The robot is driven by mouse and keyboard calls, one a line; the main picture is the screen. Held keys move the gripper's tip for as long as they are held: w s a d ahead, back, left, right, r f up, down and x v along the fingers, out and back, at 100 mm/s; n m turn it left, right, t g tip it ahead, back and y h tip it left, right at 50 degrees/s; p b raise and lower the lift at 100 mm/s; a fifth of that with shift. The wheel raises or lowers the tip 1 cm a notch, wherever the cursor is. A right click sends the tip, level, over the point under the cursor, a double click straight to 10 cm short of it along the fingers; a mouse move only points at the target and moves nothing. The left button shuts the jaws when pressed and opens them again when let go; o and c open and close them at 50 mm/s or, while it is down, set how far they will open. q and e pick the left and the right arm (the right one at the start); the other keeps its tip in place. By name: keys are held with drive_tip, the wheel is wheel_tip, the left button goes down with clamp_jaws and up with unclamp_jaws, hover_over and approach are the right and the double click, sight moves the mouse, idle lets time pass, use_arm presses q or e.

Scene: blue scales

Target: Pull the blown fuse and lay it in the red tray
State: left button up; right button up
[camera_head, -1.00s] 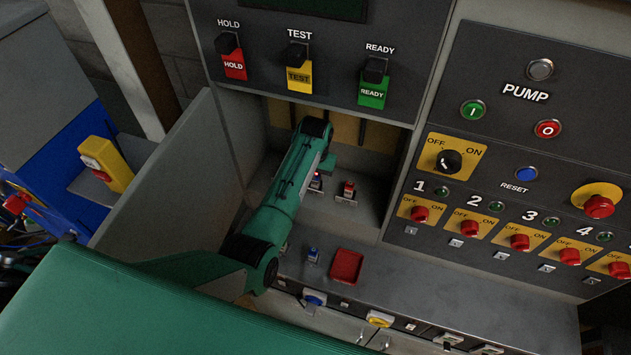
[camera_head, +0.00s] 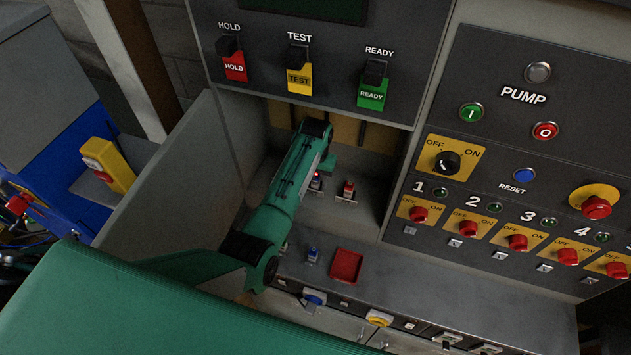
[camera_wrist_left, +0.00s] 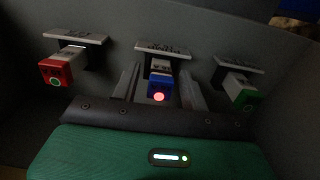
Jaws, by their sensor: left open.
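The blue fuse with a glowing red lamp (camera_wrist_left: 158,88) sits in the middle holder in the left wrist view. It also shows beside my arm in the head view (camera_head: 316,181). My left gripper (camera_wrist_left: 158,74) is open, with one grey finger on each side of this fuse. I cannot tell whether the fingers touch it. A red fuse (camera_wrist_left: 56,72) and a green fuse (camera_wrist_left: 243,95) sit in holders on either side. The red tray (camera_head: 346,265) lies on the grey counter and looks empty. My right gripper is not in view.
A small blue fuse-like part (camera_head: 313,254) stands on the counter left of the tray. A grey side wall (camera_head: 170,180) bounds the recess on the left. The panel with switches and red knobs (camera_head: 518,242) stands at the right. The counter right of the tray is clear.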

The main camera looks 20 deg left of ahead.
use_arm(q)
drive_tip(key=shift+p, duration=0.3)
clamp_jaws()
idle(0.3)
drive_tip(key=shift+r, duration=0.15)
drive_tip(key=shift+r, duration=2.9)
